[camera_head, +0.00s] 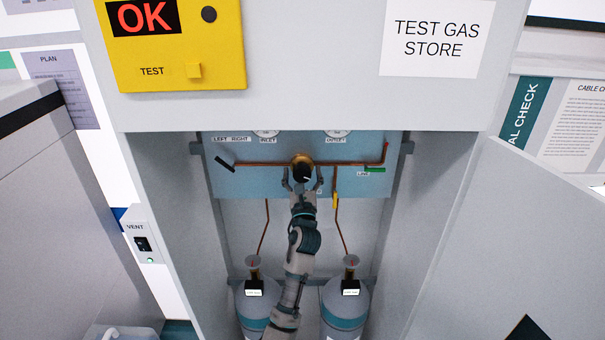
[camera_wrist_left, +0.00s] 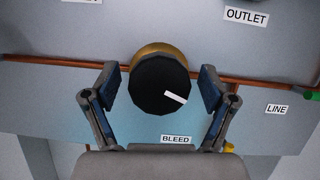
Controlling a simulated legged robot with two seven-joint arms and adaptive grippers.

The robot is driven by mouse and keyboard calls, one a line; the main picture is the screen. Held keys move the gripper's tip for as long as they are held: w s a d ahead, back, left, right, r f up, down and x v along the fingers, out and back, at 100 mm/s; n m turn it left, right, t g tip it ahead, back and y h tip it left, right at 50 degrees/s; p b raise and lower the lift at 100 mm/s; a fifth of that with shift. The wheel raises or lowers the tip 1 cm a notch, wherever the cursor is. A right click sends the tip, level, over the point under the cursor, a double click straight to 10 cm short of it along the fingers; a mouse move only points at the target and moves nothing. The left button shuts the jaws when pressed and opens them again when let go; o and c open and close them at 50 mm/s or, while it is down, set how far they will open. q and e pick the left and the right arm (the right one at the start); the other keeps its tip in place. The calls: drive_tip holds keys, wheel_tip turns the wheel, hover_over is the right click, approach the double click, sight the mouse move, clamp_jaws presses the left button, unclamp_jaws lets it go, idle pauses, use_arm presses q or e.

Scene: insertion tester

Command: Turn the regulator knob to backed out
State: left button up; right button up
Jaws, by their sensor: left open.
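The regulator knob (camera_wrist_left: 160,88) is a black faceted disc with a white pointer mark, on a brass body, in the middle of the left wrist view. The mark points to the lower right. In the head view the knob (camera_head: 303,174) sits at the centre of the blue panel (camera_head: 235,184). My left gripper (camera_wrist_left: 161,84) is open, with one finger on each side of the knob. A gap shows between each finger pad and the knob. In the head view the left gripper (camera_head: 303,180) reaches up to the knob from below. My right gripper is not in view.
A copper pipe (camera_head: 350,164) crosses the panel behind the knob. A black lever (camera_head: 225,161) is at left, a green handle (camera_head: 374,170) at right and a yellow handle (camera_head: 335,200) below. Two gas cylinders (camera_head: 346,306) (camera_head: 253,310) stand below. Cabinet walls flank the arm.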

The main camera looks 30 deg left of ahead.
use_arm(q)
drive_tip(key=c, duration=1.2)
drive_tip(key=shift+n, duration=0.4)
